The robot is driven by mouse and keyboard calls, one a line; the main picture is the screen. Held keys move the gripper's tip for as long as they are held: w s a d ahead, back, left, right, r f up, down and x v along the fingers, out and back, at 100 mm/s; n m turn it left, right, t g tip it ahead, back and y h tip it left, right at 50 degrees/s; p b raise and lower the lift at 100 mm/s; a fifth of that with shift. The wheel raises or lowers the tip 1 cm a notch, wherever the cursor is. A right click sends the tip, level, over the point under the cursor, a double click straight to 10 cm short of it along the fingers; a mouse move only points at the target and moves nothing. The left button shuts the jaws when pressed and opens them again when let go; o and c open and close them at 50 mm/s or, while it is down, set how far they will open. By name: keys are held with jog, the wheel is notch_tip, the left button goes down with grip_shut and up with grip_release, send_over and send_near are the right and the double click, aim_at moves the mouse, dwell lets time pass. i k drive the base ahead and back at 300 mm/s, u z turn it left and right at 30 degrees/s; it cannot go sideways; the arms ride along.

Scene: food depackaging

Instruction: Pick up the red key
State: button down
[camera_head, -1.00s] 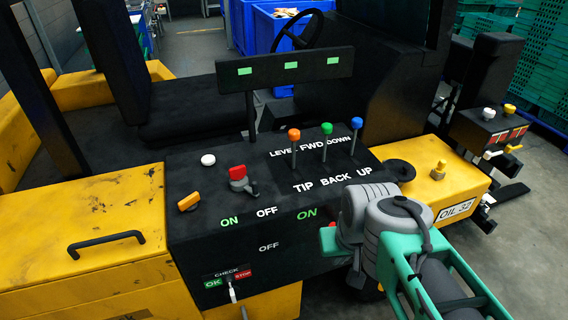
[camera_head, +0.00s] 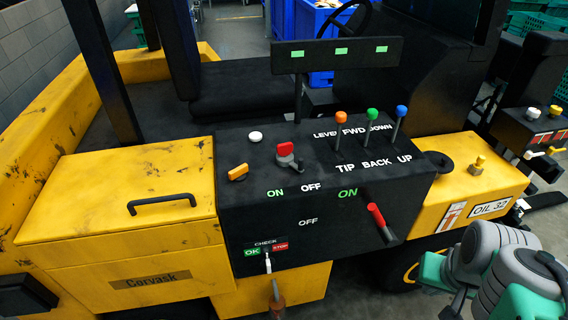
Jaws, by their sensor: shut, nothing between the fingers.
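The red key (camera_head: 287,158) sits on top of the black control panel (camera_head: 240,170). It has a red head on a grey base, near the ON and OFF labels. Nothing covers it. My arm (camera_head: 487,260), with grey joints and teal links, shows at the lower right, well apart from the key and the panel. The fingers of my gripper cannot be made out in this view.
A red-handled lever (camera_head: 378,216) sticks out of the panel's front. A black display bar (camera_head: 337,53) rises behind.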

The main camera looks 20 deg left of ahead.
aim_at(285, 149)
jog(key=k, duration=0.6)
jog(key=u, duration=0.9)
jog(key=i, duration=1)
jog(key=k, duration=0.5)
jog(key=z, duration=1.85)
jog(key=i, duration=1.3)
jog(key=u, duration=3.05)
